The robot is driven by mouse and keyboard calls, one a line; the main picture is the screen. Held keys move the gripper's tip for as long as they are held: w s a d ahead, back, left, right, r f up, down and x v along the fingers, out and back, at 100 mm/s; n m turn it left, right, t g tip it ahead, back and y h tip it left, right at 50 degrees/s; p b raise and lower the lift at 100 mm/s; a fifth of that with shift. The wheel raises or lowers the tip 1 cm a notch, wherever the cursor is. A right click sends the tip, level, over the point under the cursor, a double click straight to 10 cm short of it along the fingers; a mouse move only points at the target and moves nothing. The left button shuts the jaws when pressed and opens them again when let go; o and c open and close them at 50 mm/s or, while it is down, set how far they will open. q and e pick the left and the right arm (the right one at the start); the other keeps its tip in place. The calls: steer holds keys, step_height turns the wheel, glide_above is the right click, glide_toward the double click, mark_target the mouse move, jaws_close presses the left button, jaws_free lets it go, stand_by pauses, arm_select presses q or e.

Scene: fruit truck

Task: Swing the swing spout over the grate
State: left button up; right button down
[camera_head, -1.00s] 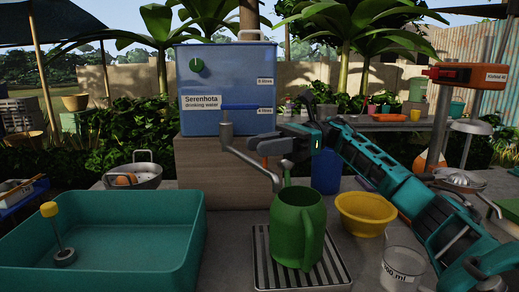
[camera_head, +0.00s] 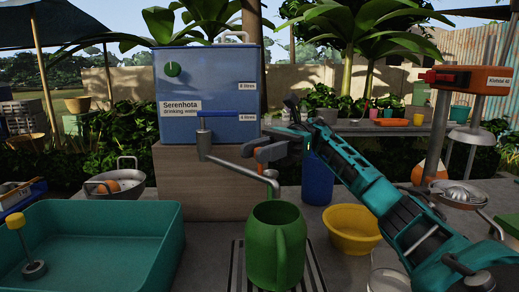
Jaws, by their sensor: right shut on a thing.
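The grey swing spout (camera_head: 235,167) comes off the front of the blue water tank (camera_head: 208,90) and reaches forward and right. Its bent-down end hangs above the mouth of the green jug (camera_head: 275,252). The jug stands on the slatted grate (camera_head: 237,268), hiding much of it. My right gripper (camera_head: 256,152) is at the spout's outer part, shut on it; the exact contact is hard to see. My left gripper is not in view.
A teal basin (camera_head: 120,225) with a yellow-topped plug is at left. A yellow bowl (camera_head: 352,232), a blue container (camera_head: 317,180) and a clear cup (camera_head: 388,281) stand right of the jug, near my right arm. An orange press (camera_head: 462,80) stands at far right.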

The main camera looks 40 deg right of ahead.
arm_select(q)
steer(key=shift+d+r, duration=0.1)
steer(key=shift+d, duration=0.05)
arm_select(e)
steer(key=shift+d+r, duration=0.15)
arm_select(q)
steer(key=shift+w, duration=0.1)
arm_select(e)
steer(key=c, duration=0.9)
jaws_free()
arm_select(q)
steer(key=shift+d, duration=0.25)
arm_select(e)
steer(key=shift+d, duration=0.15)
